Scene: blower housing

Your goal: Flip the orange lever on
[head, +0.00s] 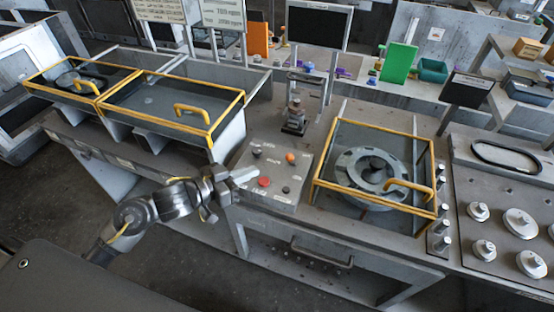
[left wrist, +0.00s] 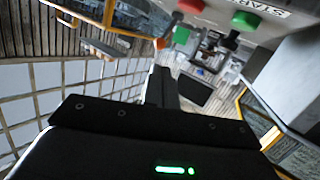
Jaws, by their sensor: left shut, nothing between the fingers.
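A grey control box (head: 284,196) stands at the bench's front edge in the head view. A small orange knob-like part (head: 290,158), which looks like the lever's end, is near its back edge; its on or off position is too small to tell. A red button (head: 264,181) is nearer the front.
A yellow-framed glass cover (head: 330,150) over a round housing is right of the box. Another yellow-framed cover (head: 208,130) is to the left. A small press-like fixture (head: 295,118) stands behind the box.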

